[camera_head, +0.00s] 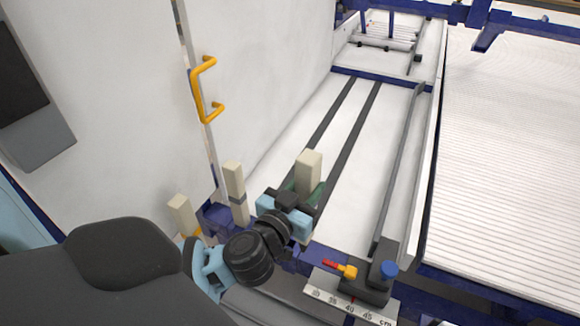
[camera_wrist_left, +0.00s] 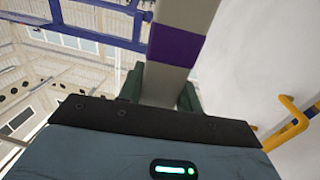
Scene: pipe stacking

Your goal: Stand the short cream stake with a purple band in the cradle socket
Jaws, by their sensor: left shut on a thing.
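The cream stake with a purple band (camera_wrist_left: 177,46) stands between the green fingers of my left gripper (camera_wrist_left: 160,92) in the left wrist view. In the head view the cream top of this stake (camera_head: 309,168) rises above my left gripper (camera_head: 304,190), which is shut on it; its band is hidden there. The stake looks close to upright in the head view. Its lower end is hidden behind my gripper and wrist. I cannot make out the cradle socket for certain. My right gripper is in neither view.
A cream stake with a grey band (camera_head: 235,192) and another with an orange-yellow band (camera_head: 182,215) stand left of my gripper. A white panel with a yellow handle (camera_head: 205,92) rises behind them. A block with a blue knob (camera_head: 389,268) and a scale (camera_head: 350,306) lie at right.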

